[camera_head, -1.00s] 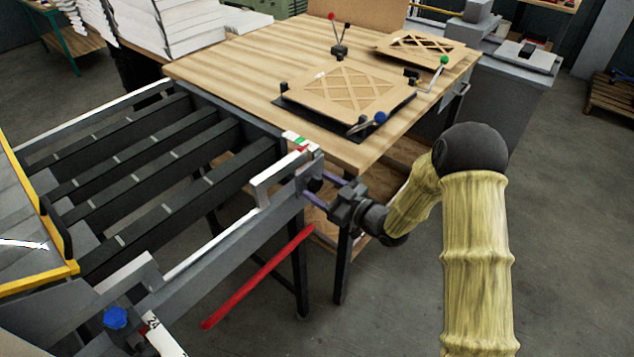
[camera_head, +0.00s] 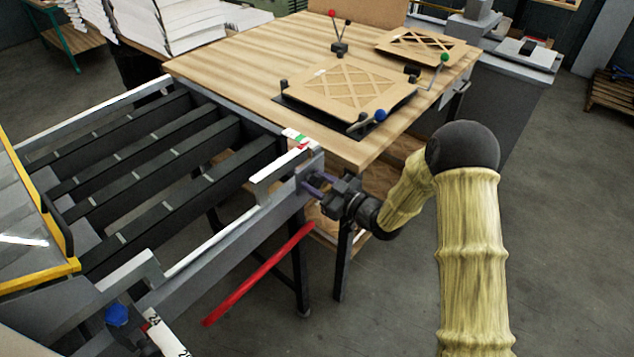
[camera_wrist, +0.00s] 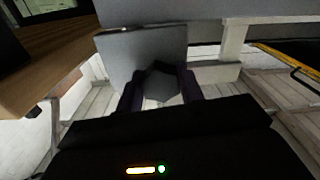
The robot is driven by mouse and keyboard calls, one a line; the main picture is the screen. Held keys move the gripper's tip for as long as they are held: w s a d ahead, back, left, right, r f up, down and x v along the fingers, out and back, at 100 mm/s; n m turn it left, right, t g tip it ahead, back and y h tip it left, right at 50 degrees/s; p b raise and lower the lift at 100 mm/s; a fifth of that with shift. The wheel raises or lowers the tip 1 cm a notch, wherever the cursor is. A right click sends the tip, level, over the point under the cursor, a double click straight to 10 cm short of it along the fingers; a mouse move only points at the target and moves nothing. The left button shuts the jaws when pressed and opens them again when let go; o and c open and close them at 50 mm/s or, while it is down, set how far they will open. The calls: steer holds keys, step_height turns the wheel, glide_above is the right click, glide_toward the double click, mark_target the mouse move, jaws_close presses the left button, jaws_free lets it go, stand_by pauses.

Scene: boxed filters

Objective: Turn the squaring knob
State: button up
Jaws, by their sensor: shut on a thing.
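The squaring knob (camera_wrist: 160,82) is a dark faceted knob in the wrist view, in front of a grey plate (camera_wrist: 140,55). My gripper (camera_wrist: 160,92) has one purple-dark finger on each side of it and is shut on it. In the head view my gripper (camera_head: 312,187) meets the right end of the grey conveyor rail (camera_head: 235,232), just below a small plate with green and red marks (camera_head: 296,139). The knob itself is hidden there by the fingers and the rail end.
A wooden table (camera_head: 235,75) with lattice-patterned cardboard pieces (camera_head: 350,88) stands behind my gripper. A red bar (camera_head: 258,275) slants below the rail. A blue knob (camera_head: 116,315) sits at the rail's near end. Open floor lies to the right.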

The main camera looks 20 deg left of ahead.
steer(key=shift+m, duration=0.4)
steer(key=m, duration=0.4)
steer(key=m+p, duration=0.1)
steer(key=m, duration=0.3)
steer(key=shift+m, duration=0.4)
steer(key=m, duration=0.4)
steer(key=shift+m+p, duration=0.3)
steer(key=shift+p, duration=0.1)
steer(key=m, duration=0.5)
steer(key=shift+p, duration=0.3)
steer(key=shift+m, duration=0.3)
steer(key=o, duration=1)
